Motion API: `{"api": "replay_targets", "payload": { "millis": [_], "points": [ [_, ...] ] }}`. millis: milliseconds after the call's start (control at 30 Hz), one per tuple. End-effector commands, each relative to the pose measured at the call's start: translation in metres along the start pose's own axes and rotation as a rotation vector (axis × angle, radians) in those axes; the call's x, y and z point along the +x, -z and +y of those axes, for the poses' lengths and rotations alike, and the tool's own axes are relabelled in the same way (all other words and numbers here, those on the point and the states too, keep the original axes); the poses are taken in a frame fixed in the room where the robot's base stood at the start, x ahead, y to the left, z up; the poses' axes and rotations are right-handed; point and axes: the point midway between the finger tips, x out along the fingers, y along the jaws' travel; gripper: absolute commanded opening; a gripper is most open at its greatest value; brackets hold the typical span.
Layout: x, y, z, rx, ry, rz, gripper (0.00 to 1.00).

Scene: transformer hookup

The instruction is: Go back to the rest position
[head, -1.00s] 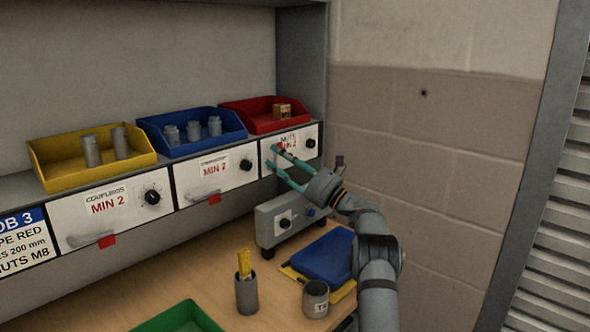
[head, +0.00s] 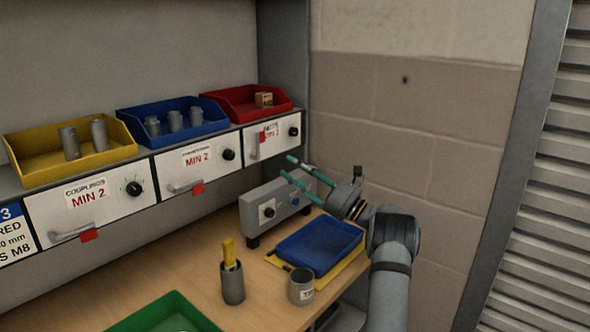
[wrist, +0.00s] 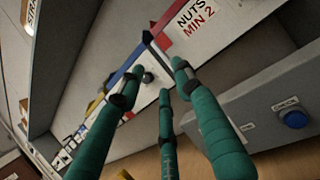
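My gripper (head: 288,166) has teal fingers, spread apart with nothing between them. It is in front of and just below the white nuts drawer (head: 273,136), apart from it, above a grey box with knobs (head: 270,208). In the wrist view the fingers of my gripper (wrist: 160,82) are also spread and empty, with the drawer label "NUTS MIN 2" (wrist: 197,20) beyond them. The nuts drawer looks closed.
Yellow (head: 20,150), blue (head: 135,125) and red (head: 240,108) bins stand on the shelf. Below are a blue tray (head: 318,245), a grey cup (head: 301,286), a holder with yellow items (head: 232,285) and a green tray (head: 165,312). A wall (head: 430,120) is at right.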

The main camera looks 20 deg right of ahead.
Motion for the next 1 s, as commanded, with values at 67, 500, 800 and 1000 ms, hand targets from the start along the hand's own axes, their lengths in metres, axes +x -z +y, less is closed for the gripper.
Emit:
{"api": "replay_targets", "payload": {
  "millis": [67, 500, 800, 1000],
  "points": [
    [0.0, 0.0, 0.0, 0.0, 0.0, 0.0, 0.34],
    [0.033, 0.0, 0.002, -0.003, -0.005, 0.0, 0.34],
    [0.092, 0.0, 0.001, -0.003, -0.003, 0.0, 0.34],
    [0.115, 0.0, 0.0, -0.002, -0.002, -0.001, 0.34]
  ]
}}
